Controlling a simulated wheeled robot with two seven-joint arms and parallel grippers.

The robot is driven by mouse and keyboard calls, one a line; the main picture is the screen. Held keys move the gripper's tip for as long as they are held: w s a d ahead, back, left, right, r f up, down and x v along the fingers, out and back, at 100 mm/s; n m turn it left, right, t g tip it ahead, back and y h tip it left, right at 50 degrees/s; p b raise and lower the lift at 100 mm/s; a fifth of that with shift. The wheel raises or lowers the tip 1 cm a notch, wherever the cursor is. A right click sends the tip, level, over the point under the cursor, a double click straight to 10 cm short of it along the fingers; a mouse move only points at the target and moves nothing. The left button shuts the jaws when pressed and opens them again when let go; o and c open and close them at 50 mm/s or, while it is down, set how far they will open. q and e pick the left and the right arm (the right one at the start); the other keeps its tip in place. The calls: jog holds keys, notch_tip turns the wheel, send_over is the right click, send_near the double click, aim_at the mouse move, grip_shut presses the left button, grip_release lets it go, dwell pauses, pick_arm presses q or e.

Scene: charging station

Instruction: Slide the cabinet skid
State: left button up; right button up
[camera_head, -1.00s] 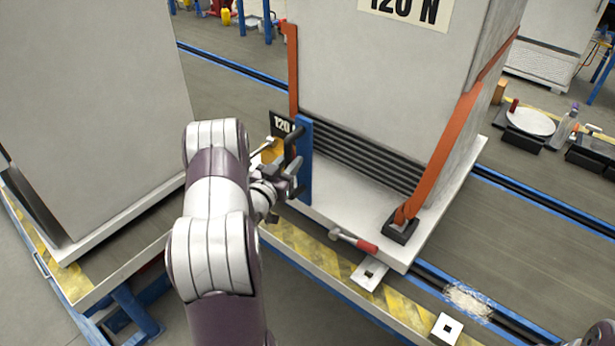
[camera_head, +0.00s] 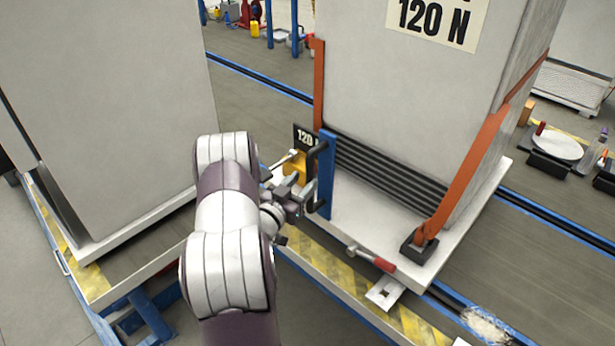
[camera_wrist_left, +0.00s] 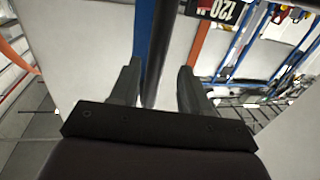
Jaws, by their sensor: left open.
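The cabinet skid is a white base (camera_head: 345,205) under a tall grey cabinet (camera_head: 410,75) marked 120 N. A blue upright post (camera_head: 327,175) with a black handle bar (camera_head: 319,150) stands at its near left corner. My left gripper (camera_head: 298,195) is just left of the handle in the head view. In the left wrist view my left gripper (camera_wrist_left: 155,85) is open, its fingers apart on either side of the black bar (camera_wrist_left: 159,55). The blue post (camera_wrist_left: 143,30) shows beside the bar. Contact with the bar cannot be told. My right gripper is not in view.
Another grey cabinet (camera_head: 110,110) stands on a platform at left. A red-handled tool (camera_head: 372,257) lies at the skid's front edge. A yellow-black striped edge (camera_head: 335,268) runs in front. Blue-edged rails (camera_head: 550,220) cross the grey deck. Orange straps (camera_head: 470,170) flank the cabinet.

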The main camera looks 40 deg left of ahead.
pick_arm(q)
jog(key=s+d, duration=0.1)
jog(key=s, duration=0.8)
